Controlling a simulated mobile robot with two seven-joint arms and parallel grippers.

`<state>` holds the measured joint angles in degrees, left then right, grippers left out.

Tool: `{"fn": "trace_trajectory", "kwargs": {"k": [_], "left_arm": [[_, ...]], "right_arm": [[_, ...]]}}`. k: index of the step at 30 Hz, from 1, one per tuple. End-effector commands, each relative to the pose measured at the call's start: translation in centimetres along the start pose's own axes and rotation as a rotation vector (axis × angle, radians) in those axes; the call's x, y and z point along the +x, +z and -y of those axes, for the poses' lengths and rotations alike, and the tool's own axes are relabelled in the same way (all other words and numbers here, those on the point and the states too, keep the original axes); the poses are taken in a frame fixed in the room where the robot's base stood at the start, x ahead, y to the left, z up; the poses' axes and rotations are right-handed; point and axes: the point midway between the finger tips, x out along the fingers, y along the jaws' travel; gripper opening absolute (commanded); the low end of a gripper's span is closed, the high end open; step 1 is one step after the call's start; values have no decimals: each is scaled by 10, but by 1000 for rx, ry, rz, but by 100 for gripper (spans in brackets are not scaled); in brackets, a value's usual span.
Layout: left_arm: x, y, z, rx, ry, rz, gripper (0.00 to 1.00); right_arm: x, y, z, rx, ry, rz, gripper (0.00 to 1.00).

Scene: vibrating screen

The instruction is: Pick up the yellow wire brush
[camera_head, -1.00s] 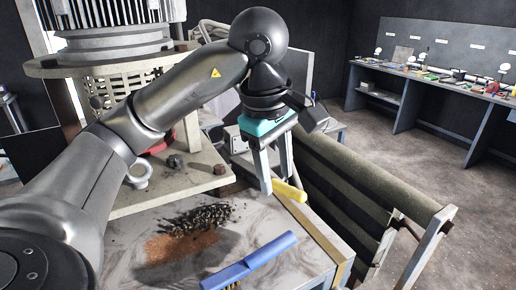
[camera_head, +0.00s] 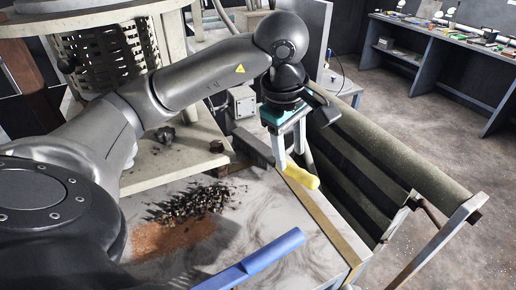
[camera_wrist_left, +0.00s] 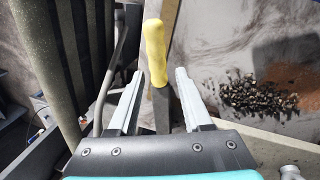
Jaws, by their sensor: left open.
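The yellow wire brush shows its yellow handle (camera_head: 301,177) at the right edge of the marbled tabletop in the head view. The brush's bristles are hidden. My right gripper is not in view.
A blue-handled brush (camera_head: 255,262) lies at the table's front. A dark granule pile (camera_head: 195,201) and brown powder (camera_head: 170,238) lie on the tabletop (camera_head: 270,215).

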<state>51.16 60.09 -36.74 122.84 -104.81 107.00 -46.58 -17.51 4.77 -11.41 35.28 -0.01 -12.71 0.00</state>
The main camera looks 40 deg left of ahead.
Motion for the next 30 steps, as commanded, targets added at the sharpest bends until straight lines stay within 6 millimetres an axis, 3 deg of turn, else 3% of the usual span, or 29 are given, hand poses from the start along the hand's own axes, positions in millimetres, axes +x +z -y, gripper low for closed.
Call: {"fn": "trace_trajectory", "kwargs": {"k": [8,18,26,30], "left_arm": [[21,1,0,1,-1,1,49],[64,5,-3,-1,-2,2,49],[68,5,-3,1,2,1,49],[68,5,-3,1,1,1,37]], "right_arm": [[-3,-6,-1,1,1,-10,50],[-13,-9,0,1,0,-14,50],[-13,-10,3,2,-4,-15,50],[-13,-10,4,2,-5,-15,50]]}}
